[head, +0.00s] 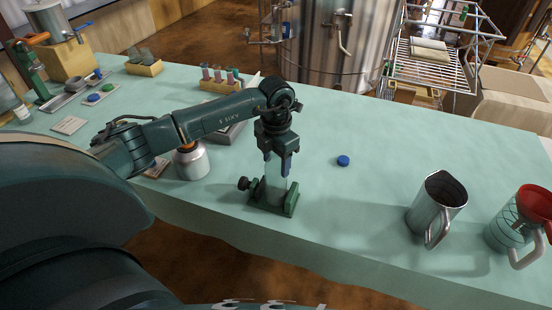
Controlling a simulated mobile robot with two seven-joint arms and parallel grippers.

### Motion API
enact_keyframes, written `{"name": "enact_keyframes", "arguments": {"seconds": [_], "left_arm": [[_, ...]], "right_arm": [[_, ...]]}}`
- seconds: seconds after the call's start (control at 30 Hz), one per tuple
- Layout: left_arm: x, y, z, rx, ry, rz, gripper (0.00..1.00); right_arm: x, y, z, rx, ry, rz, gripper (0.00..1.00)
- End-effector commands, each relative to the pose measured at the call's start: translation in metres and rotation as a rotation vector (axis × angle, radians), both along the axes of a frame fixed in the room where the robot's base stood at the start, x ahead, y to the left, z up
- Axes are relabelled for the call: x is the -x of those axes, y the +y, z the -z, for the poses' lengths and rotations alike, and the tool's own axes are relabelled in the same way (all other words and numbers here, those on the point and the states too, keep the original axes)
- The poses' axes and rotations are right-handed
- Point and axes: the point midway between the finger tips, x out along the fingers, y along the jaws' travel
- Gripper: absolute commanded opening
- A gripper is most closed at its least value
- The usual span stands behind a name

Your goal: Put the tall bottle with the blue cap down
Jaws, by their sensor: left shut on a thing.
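My left gripper (278,163) points down over the table and is shut on a clear, tall bottle (275,178). The bottle is upright, and its lower part is at a green clamp stand (289,207) with a black knob. I cannot tell whether the bottle's base touches the stand. Its top is hidden by my gripper, so no cap shows on it. A round blue cap (343,160) lies apart on the table, to the right of the gripper. My right gripper is not in view.
On the pale green table (390,150), a metal pitcher (437,200) and a clear jug with a red funnel (538,201) stand right. A silver jar (191,162) stands left of the stand. Tube racks (219,85) are behind my arm. Free room lies around the blue cap.

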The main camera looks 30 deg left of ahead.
Motion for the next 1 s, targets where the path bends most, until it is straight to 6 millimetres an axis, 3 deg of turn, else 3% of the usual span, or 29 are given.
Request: {"name": "enact_keyframes", "arguments": {"seconds": [0.2, 0.23, 0.47, 0.83, 1.0], "left_arm": [[0.000, 0.000, 0.004, 0.000, -0.001, 0.000, 0.19], [0.000, 0.000, 0.003, 0.000, -0.001, -0.001, 0.55], [0.000, 0.000, 0.003, 0.000, 0.000, -0.001, 0.74], [-0.001, 0.000, -0.006, 0.000, -0.002, -0.001, 0.75], [-0.002, 0.001, -0.036, 0.000, -0.006, 0.000, 0.75]], "right_arm": [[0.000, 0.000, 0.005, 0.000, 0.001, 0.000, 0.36], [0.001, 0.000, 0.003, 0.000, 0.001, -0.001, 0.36], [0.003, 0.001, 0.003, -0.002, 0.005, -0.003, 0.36], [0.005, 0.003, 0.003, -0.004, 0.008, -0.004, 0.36], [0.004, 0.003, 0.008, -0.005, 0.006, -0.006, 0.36]]}}
